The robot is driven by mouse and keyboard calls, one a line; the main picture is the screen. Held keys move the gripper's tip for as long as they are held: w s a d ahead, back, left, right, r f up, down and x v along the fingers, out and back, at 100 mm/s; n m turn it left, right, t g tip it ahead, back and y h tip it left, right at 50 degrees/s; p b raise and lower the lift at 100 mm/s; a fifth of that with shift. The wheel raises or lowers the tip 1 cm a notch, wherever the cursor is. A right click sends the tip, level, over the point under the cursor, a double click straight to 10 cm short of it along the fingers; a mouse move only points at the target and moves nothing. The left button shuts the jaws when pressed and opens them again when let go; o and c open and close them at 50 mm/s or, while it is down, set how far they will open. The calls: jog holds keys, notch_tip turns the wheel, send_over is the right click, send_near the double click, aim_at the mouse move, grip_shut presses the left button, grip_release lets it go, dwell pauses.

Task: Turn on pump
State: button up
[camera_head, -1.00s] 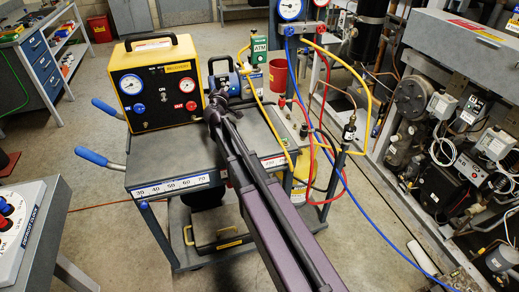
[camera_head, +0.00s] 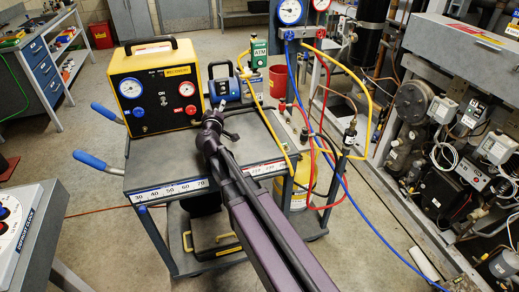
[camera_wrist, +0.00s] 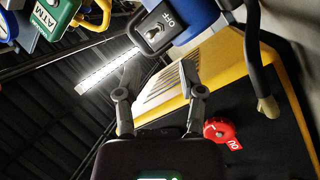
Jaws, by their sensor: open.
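The blue pump (camera_head: 227,88) with a black handle stands on the cart behind my gripper, right of the yellow machine. In the wrist view, its blue body (camera_wrist: 197,18) is at the top. A black switch (camera_wrist: 157,27) on it shows the word OFF. My gripper (camera_head: 218,118) is above the cart top in front of the pump. In the wrist view, my gripper (camera_wrist: 155,82) has its fingers spread with nothing between them. The switch lies beyond the fingertips, apart from them. My arm hides part of the cart top.
The yellow machine (camera_head: 155,62) with two gauges stands close on the left; its red knob (camera_wrist: 222,133) shows near my right finger. A green ATM tag (camera_head: 259,52), gauges and coloured hoses (camera_head: 370,95) crowd the right side. The grey cart (camera_head: 160,170) has some bare top at front.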

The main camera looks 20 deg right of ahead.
jog(key=s+d+m+g+p, duration=0.1)
jog(key=s+d+g+p, duration=0.1)
jog(key=s, duration=0.1)
jog(key=s+d+f+m+g+h+p, duration=0.1)
jog(key=s+d+m+g+p, duration=0.1)
jog(key=s+d, duration=0.1)
jog(key=s+d+m+g+h+p, duration=0.1)
jog(key=s+d+m+g+p, duration=0.1)
jog(key=s+d+g, duration=0.1)
jog(key=shift+s+f+p, duration=0.25)
jog(key=shift+s+p, duration=0.05)
jog(key=shift+s, duration=0.55)
jog(key=s+g+y+p, duration=0.1)
jog(key=s, duration=0.1)
jog(key=s+f+m+g+y+p, duration=0.1)
jog(key=s+g+p, duration=0.1)
jog(key=s, duration=0.1)
jog(key=s+d+f+g+p, duration=0.1)
jog(key=s+g+p, duration=0.1)
jog(key=s, duration=0.1)
jog(key=shift+s+m+y, duration=0.25)
jog(key=shift+m+y, duration=0.15)
jog(key=shift+s+a+f+g+y+p, duration=0.1)
jog(key=shift+s+a+g+y+p, duration=0.1)
jog(key=shift+s+g+y+p, duration=0.25)
jog(key=shift+s+a+f+g+y+p, duration=0.15)
jog(key=shift+s+g+y+p, duration=0.1)
jog(key=shift+s+g, duration=0.3)
jog(key=shift+s+r, duration=0.1)
